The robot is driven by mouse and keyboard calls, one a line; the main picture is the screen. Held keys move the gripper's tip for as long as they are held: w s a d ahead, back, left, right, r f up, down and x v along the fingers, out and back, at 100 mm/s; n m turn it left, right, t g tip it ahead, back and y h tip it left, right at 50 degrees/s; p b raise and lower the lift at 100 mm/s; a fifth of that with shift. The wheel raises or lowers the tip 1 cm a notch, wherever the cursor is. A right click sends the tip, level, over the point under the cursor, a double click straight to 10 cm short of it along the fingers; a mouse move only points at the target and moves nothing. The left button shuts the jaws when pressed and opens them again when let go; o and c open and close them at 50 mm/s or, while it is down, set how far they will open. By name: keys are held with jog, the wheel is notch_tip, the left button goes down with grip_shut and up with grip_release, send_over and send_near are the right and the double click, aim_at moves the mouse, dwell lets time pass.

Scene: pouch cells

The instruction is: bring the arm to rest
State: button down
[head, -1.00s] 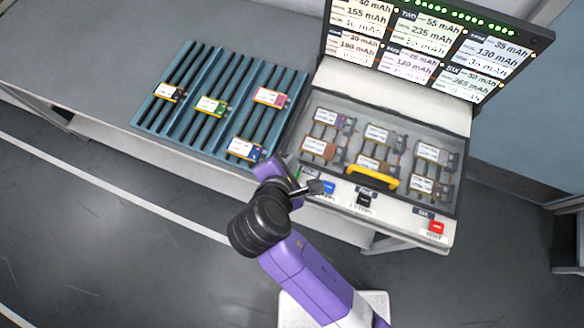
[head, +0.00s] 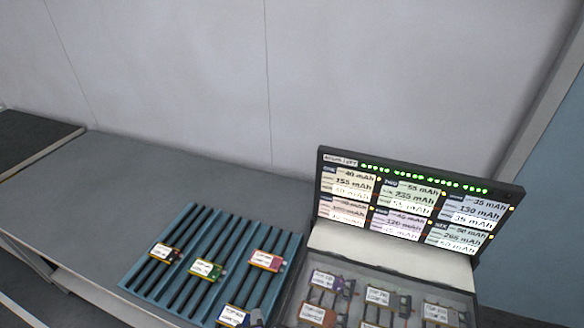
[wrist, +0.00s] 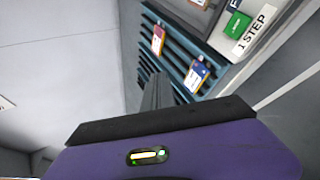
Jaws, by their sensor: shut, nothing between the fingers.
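My gripper (wrist: 157,92) shows in the wrist view as dark fingers closed together, with nothing between them, beyond its purple body. In the head view the arm is almost wholly below the picture; a small grey part, perhaps of my gripper, shows at the bottom edge beside the blue-ended cell. In the wrist view, the fingers point toward the blue slotted rack, with a pink-ended cell (wrist: 158,38) and a blue-ended cell (wrist: 197,74) beyond them. Whether the fingers touch anything there cannot be told.
The slotted rack (head: 135,283) holds several pouch cells on the grey table (head: 110,190). A tester with a lit screen (head: 410,205) stands to its right, with cells in its case. A green button (wrist: 237,24) shows in the wrist view. The table's left is clear.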

jog(key=s+d+r+m+t+h+b, duration=0.1)
jog(key=s+d+m+t+b, duration=0.3)
jog(key=s+d+m, duration=1.7)
jog(key=s+d+r+b, duration=0.1)
jog(key=s+d+b, duration=0.2)
jog(key=s+d, duration=0.2)
jog(key=shift+s+d+r+h, duration=0.15)
jog(key=shift+d+r+h, duration=0.2)
jog(key=shift+d, duration=0.3)
